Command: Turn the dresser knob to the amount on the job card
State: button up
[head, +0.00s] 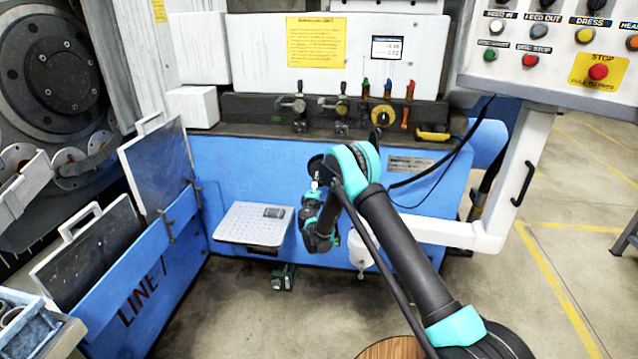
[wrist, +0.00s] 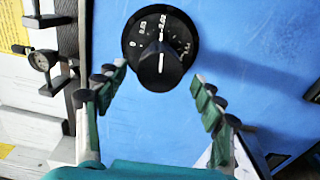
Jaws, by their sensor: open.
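The dresser knob (wrist: 158,62) is a black round dial on a blue panel in the wrist view. It has white scale marks and a raised grip with a white pointer line pointing up at the scale; the small numbers are hard to read. My gripper (wrist: 160,82) is open, with its green fingers on either side of the knob's lower part and nothing held. Contact cannot be told. In the head view my gripper (head: 316,190) is by the blue machine front, and my arm hides the knob. A yellow printed sheet (head: 316,42), possibly the job card, is on the white panel; its text is too small to read.
A small display (head: 387,48) is beside the sheet. Levers and valves (head: 340,105) line the dark ledge above the blue front. A white tray (head: 253,224) sticks out at left. A control panel (head: 555,60) on a white arm stands at right.

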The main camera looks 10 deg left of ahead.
jog(key=s, duration=0.8)
jog(key=shift+s+d, duration=0.15)
jog(key=shift+s, duration=0.15)
